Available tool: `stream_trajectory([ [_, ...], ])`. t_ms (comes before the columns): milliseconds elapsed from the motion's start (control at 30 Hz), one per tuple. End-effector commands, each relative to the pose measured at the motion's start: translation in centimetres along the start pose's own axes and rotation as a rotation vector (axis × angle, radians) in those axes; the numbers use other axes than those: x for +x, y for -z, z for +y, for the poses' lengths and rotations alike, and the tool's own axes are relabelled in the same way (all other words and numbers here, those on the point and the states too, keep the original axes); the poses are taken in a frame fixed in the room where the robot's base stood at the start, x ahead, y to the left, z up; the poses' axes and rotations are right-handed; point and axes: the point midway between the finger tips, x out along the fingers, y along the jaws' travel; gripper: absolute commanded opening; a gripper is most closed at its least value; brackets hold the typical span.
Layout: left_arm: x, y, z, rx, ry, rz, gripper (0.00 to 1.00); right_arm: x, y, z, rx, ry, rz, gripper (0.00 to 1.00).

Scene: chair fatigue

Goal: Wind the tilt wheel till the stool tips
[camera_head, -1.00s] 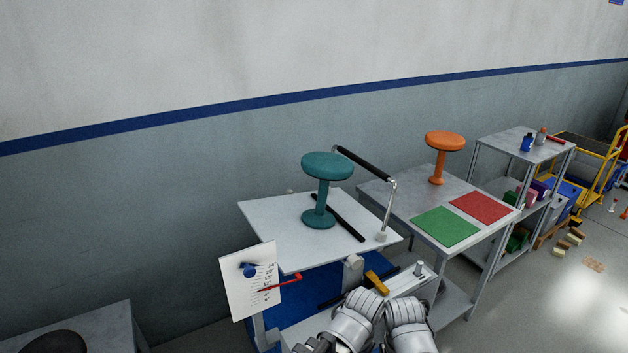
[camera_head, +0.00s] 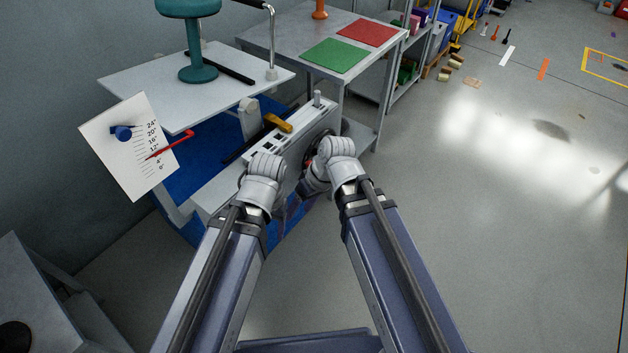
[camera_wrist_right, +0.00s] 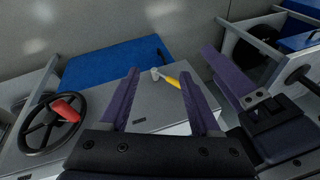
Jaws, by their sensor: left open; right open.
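The teal stool (camera_head: 198,70) stands upright on the white plate (camera_head: 135,82) in the head view; its seat top is cut off. A scale card (camera_head: 128,147) has a red pointer (camera_head: 170,147) between the 12 and 4 marks. The black handwheel (camera_wrist_right: 50,122) with a red handle (camera_wrist_right: 66,110) is at left in the right wrist view. My right gripper (camera_wrist_right: 158,88) is open and empty, with the wheel outside its fingers. My left gripper (camera_head: 288,207) is lower and open, its tips mostly hidden; one purple finger shows at right in the wrist view.
A yellow-handled lever (camera_head: 277,123) lies on the grey housing (camera_head: 300,140). A grey table (camera_head: 375,60) with a green mat (camera_head: 335,54) and a red mat (camera_head: 368,33) stands behind.

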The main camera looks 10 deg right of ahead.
Motion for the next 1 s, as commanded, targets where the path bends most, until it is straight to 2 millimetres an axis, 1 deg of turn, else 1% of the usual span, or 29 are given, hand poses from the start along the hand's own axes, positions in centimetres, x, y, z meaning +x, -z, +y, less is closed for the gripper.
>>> stream_trajectory([
  [33, 3.5, 0.2, 0.3, 0.000, 0.000, 0.000, 0.64, 2.9, 0.2, 1.3, -0.017, 0.037, 0.047, 0.64],
  [200, 9.2, 0.6, 0.9, 0.002, 0.001, 0.001, 0.64, 6.3, 2.2, 3.6, -0.092, 0.148, 0.232, 0.64],
  [267, 11.2, 0.7, 1.1, 0.002, 0.001, 0.001, 0.64, 7.2, 2.9, 4.5, -0.117, 0.177, 0.304, 0.64],
  [400, 15.8, 0.9, 1.5, 0.003, 0.002, 0.002, 0.64, 8.9, 4.4, 7.1, -0.170, 0.223, 0.482, 0.64],
  [533, 20.1, 1.2, 1.9, 0.003, 0.002, 0.002, 0.64, 9.9, 5.5, 10.1, -0.210, 0.237, 0.655, 0.64],
  [700, 25.3, 1.5, 2.4, 0.004, 0.002, 0.003, 0.64, 10.3, 6.4, 14.3, -0.247, 0.217, 0.875, 0.64],
  [800, 27.8, 1.7, 2.6, 0.005, 0.003, 0.003, 0.64, 10.2, 6.5, 16.7, -0.261, 0.190, 0.988, 0.64],
  [900, 29.9, 1.8, 2.8, 0.005, 0.003, 0.004, 0.64, 9.9, 6.5, 18.8, -0.269, 0.160, 1.081, 0.64],
  [1000, 31.3, 1.9, 3.0, 0.006, 0.003, 0.004, 0.64, 9.6, 6.3, 20.4, -0.274, 0.132, 1.153, 0.64],
])
